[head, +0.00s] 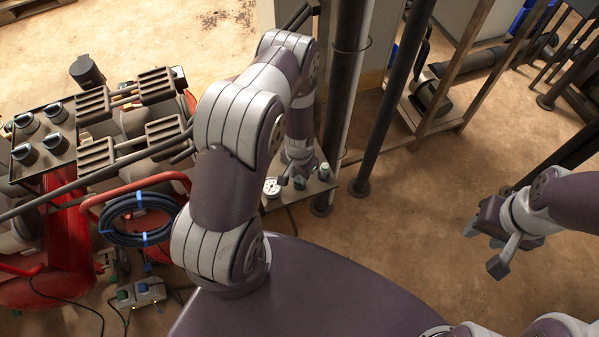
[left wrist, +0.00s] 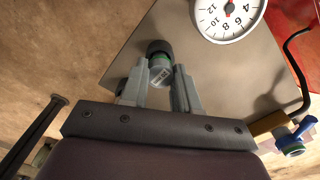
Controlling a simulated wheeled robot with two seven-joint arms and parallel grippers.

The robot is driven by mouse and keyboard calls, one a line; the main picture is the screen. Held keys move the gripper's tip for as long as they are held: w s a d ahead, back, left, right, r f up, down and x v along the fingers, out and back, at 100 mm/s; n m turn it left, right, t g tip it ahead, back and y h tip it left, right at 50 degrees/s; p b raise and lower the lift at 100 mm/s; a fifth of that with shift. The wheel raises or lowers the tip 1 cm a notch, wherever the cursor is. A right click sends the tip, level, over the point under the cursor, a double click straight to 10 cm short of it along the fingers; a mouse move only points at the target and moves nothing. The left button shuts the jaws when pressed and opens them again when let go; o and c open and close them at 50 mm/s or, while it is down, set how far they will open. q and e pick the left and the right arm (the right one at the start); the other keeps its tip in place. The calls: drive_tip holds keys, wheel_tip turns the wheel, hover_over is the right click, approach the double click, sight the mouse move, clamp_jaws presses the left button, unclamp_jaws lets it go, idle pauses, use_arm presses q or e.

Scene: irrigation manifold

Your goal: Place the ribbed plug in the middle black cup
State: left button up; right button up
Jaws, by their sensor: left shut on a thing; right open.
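My left gripper (left wrist: 160,88) is shut on a small plug (left wrist: 160,62) with a dark cap, a green band and a pale label. The plug is at the grey-brown plate; whether it touches the plate is unclear. In the head view my left gripper (head: 286,180) is small and partly hidden by my arm, over the same plate. Dark round cups or caps (head: 55,143) sit on a dark tray at the far left; I cannot tell which is the middle cup. My right gripper (head: 484,246) is open and empty at the right, over bare floor.
The plate (left wrist: 130,60) carries a white dial gauge (left wrist: 230,14). A blue-green fitting (left wrist: 296,138) is at the wrist view's right. Red machinery (head: 70,240) with a coiled dark hose (head: 138,218) stands at the left. Dark poles (head: 348,80) rise behind the plate.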

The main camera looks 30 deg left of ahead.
use_arm(q)
drive_tip(key=shift+f, duration=0.2)
drive_tip(key=o, duration=1)
